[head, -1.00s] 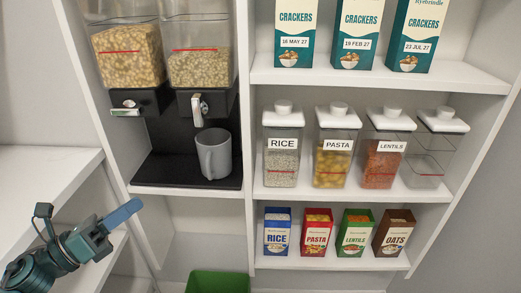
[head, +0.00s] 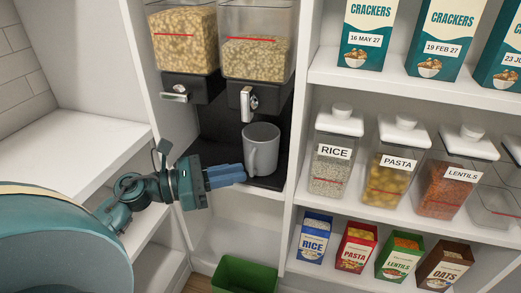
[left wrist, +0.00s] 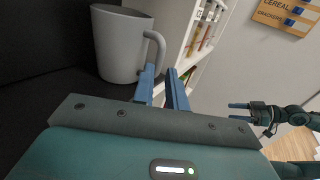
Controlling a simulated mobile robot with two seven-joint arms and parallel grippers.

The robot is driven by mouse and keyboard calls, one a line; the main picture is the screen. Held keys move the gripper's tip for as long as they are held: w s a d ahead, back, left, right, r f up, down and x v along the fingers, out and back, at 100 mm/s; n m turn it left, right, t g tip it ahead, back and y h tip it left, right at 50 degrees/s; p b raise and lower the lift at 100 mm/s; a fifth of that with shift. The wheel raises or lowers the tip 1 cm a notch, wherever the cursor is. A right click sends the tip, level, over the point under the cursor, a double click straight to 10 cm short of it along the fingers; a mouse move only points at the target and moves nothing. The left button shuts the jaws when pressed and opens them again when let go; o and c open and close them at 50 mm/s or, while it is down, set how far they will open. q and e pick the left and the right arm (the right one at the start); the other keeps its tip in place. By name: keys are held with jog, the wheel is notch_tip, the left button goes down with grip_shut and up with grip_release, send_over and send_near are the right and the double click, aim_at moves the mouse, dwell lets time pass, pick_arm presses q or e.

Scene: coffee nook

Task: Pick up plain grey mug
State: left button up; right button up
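The plain grey mug (head: 261,150) stands upright on the black base under the dispensers. Its handle points toward the lower left. My left gripper (head: 244,173) is just left of the mug, with its blue fingers level with the mug's lower part. In the left wrist view the mug (left wrist: 118,45) is at the upper left, its handle just beyond the fingertips (left wrist: 160,72). The fingers are apart with nothing clearly held; whether one touches the handle I cannot tell. My right gripper (left wrist: 232,112) shows at the right of the left wrist view, fingers apart and empty.
Two dispensers (head: 255,40) hang above the mug, one spout close over it. The black base (head: 218,128) sits in a narrow bay between white panels. Labelled jars (head: 330,160) and boxes stand to the right. A green bin (head: 245,277) is below.

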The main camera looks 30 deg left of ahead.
aim_at(251, 168)
pick_arm(q)
jog(key=x, duration=0.2)
jog(key=p+x, duration=0.1)
jog(key=x, duration=0.1)
jog(key=shift+w+a+r, duration=0.1)
jog(key=shift+w+r, duration=0.05)
jog(key=shift+r, duration=0.05)
jog(key=shift+w+f, duration=0.1)
jog(key=shift+w, duration=0.05)
jog(key=shift+c, duration=0.2)
grip_shut()
